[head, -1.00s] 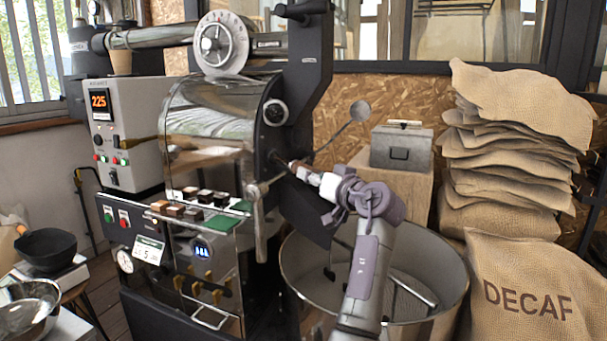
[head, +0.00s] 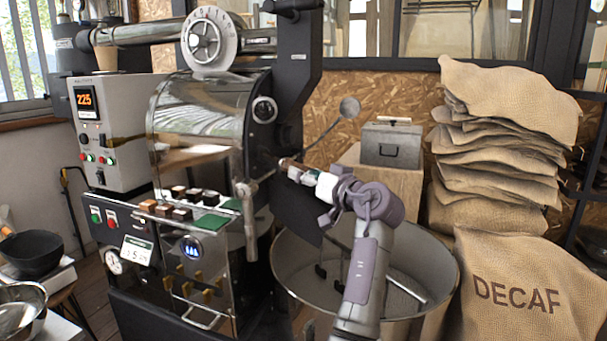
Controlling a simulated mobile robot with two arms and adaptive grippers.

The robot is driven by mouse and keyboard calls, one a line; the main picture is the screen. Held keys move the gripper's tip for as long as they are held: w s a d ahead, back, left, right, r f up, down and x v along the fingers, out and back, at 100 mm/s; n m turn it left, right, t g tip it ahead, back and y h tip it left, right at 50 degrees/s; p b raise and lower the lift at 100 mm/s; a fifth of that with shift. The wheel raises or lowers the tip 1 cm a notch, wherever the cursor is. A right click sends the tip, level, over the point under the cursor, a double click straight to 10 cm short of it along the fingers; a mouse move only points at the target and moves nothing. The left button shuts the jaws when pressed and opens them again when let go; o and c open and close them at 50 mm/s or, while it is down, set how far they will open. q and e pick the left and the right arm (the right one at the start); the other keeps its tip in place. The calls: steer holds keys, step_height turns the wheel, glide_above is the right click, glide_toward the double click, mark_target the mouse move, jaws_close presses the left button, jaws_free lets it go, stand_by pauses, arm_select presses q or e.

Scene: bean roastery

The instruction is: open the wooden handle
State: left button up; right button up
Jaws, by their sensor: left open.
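The wooden handle (head: 287,164) is a small brown piece that sticks out from the dark front of the roaster drum, in the middle of the head view. My left gripper (head: 301,174) is at its outer end, with its fingers pointing left towards the roaster. The gripper is open. The fingers are small here and partly overlap the handle, so I cannot tell whether they touch it. My right gripper is out of view.
The steel roaster (head: 200,125) fills the left middle. A round cooling bin (head: 440,285) lies below my arm. A grey metal box (head: 391,145) stands on a wooden block behind. Stacked burlap sacks (head: 495,150) and a DECAF sack (head: 520,300) crowd the right.

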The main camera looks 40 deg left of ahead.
arm_select(q)
steer(key=v, duration=1)
steer(key=shift+d, duration=0.1)
